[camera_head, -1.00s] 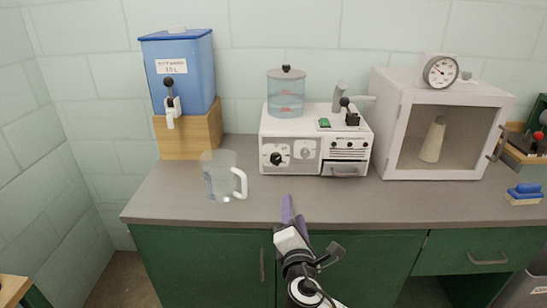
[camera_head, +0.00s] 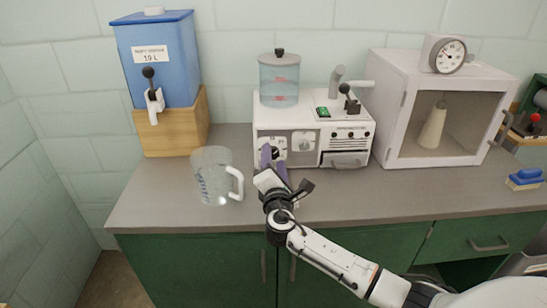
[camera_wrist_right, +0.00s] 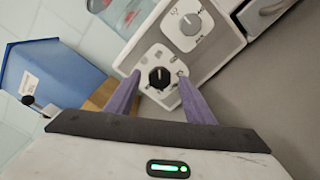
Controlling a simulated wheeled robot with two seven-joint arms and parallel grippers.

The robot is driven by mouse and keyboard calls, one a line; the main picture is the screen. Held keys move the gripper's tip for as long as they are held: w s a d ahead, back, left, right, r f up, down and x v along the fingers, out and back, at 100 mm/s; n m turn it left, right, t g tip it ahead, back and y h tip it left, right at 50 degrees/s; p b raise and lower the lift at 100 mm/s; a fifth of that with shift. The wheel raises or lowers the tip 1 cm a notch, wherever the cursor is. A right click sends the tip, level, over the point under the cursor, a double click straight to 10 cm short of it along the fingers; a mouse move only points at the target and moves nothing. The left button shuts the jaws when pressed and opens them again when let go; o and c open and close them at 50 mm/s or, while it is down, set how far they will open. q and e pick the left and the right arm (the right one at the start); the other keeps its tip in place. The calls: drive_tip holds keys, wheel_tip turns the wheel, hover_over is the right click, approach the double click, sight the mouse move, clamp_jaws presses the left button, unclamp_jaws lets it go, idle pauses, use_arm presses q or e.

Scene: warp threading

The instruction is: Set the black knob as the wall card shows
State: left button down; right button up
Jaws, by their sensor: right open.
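The black knob (camera_wrist_right: 158,77) sits on a light round dial plate on the front of a white machine (camera_head: 265,118). My right gripper (camera_head: 272,162) is in front of this panel, and its purple fingers are open. In the right wrist view the fingers point at the panel, with the knob showing between their tips. I cannot tell whether they touch it. In the head view the fingers hide the knob. A grey knob (camera_wrist_right: 189,22) is beside it on a similar plate. The black knob's exact setting is too small to read. I see no wall card. My left gripper is not in view.
A glass jug (camera_head: 213,178) stands left of my right gripper, close to it. A blue water tank (camera_head: 158,75) on a wooden block (camera_head: 175,132) is behind it. A white cabinet (camera_head: 397,100) with a gauge stands right of the machine.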

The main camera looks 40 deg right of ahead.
drive_tip(key=shift+w+d, duration=0.3)
drive_tip(key=shift+w, duration=0.2)
drive_tip(key=c, duration=1)
drive_tip(key=shift+f+m+b, duration=0.2)
drive_tip(key=shift+m+b, duration=0.3)
drive_tip(key=shift+b, duration=0.1)
drive_tip(key=shift+c, duration=0.2)
drive_tip(key=m+b, duration=0.4)
drive_tip(key=shift+f, duration=0.1)
drive_tip(key=m+b, duration=0.3)
drive_tip(key=m, duration=0.1)
drive_tip(key=m+b, duration=0.2)
drive_tip(key=m, duration=0.1)
drive_tip(key=shift+m+b, duration=0.6)
drive_tip(key=shift+m, duration=0.4)
drive_tip(key=m+b, duration=0.1)
drive_tip(key=m, duration=0.2)
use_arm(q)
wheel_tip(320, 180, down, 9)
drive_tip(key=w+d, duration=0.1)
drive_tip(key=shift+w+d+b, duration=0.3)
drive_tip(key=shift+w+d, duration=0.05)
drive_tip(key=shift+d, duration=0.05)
use_arm(e)
drive_tip(key=shift+m, duration=0.3)
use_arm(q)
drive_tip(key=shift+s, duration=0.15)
use_arm(e)
drive_tip(key=shift+w, duration=0.1)
